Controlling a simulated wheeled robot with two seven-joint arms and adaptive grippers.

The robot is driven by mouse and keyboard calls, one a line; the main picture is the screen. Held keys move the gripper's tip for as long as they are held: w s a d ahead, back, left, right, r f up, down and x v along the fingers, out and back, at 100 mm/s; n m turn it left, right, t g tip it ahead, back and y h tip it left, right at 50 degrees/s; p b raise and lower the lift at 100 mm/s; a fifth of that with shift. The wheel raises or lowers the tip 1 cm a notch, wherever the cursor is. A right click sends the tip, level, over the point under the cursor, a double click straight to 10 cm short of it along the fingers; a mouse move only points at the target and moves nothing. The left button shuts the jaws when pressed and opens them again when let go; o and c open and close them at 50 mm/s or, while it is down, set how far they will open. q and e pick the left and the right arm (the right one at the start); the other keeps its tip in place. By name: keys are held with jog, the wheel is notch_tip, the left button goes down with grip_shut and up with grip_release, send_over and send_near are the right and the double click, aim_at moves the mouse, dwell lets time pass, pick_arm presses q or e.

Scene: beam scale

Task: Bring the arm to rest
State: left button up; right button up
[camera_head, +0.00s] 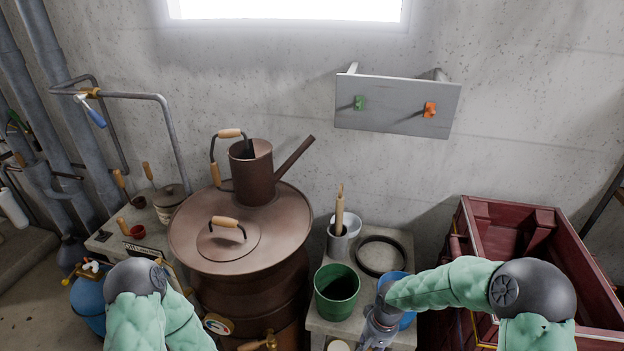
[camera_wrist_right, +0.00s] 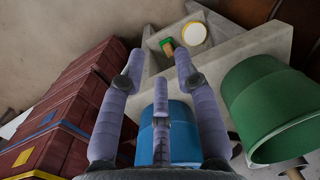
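My right arm (camera_head: 450,283), in a green sleeve, reaches left from the lower right in the head view. Its grey gripper (camera_head: 378,328) hangs over the front of the small stand, beside a blue cup (camera_head: 407,316) that it partly hides. In the right wrist view the gripper's fingers (camera_wrist_right: 159,68) are spread apart with nothing between their tips. The blue cup (camera_wrist_right: 172,145) shows behind the fingers; I cannot tell whether they touch it. My left arm (camera_head: 137,315) is at the lower left edge; its gripper is out of view.
A red crate (camera_head: 552,213) stands at right. A brown drum (camera_head: 252,290) with a watering can (camera_head: 252,172) is left of the stand. A grey panel (camera_head: 395,104) hangs on the wall.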

jog(key=s+a+f+y+b, duration=0.1)
jog(key=s+a+f+b, duration=0.1)
jog(key=s+f, duration=0.5)
jog(key=s+a+f+y+b, duration=0.1)
jog(key=s+a+f+b, duration=0.2)
jog(key=s+f, duration=0.4)
notch_tip(320, 180, down, 4)
jog(key=shift+s+a+f+m+t+y, duration=0.15)
jog(key=shift+s+a+m+t+y, duration=0.2)
jog(key=shift+a, duration=0.45)
